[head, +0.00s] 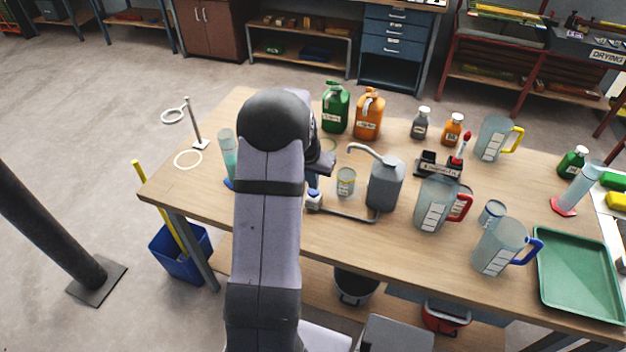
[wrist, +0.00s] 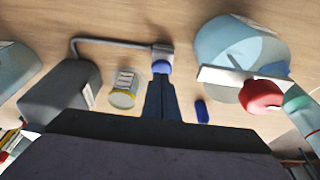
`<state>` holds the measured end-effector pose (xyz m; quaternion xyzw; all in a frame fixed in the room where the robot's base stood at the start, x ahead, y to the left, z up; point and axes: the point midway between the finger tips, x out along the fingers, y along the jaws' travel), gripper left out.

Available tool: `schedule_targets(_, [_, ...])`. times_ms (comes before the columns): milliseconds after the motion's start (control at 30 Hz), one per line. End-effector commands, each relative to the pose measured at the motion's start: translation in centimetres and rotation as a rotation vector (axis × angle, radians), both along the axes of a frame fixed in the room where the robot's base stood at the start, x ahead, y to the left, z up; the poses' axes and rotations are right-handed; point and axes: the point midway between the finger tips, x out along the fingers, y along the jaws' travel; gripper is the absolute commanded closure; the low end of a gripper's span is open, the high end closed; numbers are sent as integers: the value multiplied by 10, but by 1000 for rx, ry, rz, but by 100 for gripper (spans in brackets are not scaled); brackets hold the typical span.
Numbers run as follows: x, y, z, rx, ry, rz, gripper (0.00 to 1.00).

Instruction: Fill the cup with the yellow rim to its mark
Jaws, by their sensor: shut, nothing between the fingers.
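The small clear cup with the yellow rim (head: 346,182) stands upright on the table, below the curved spout of a grey canister (head: 386,184). The cup (wrist: 122,92) bears a white label with lines; its liquid level is too small to tell. A pipe runs from the canister's base to a small block with a blue button (head: 314,194), left of the cup. In the wrist view my gripper (wrist: 161,78) is shut and empty, its fingertips at the blue button (wrist: 161,66); I cannot tell whether they touch it. My arm hides the gripper's fingers in the head view.
Right of the canister stand clear jugs with a red handle (head: 433,205) and a blue handle (head: 498,248), a small cup (head: 492,214) and a green tray (head: 607,275). Green (head: 335,108) and orange (head: 368,115) jugs stand behind. A measuring cylinder (head: 228,150) stands left of my arm.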

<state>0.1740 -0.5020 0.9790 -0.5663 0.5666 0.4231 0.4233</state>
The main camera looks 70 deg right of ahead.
Motion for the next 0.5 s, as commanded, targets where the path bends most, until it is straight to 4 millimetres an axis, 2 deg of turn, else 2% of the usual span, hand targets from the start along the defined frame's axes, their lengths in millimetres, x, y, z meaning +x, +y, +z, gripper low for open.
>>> schedule_targets(200, [0,0,-11,1,0,1,100])
schedule_targets(500, [0,0,-13,-1,0,1,100])
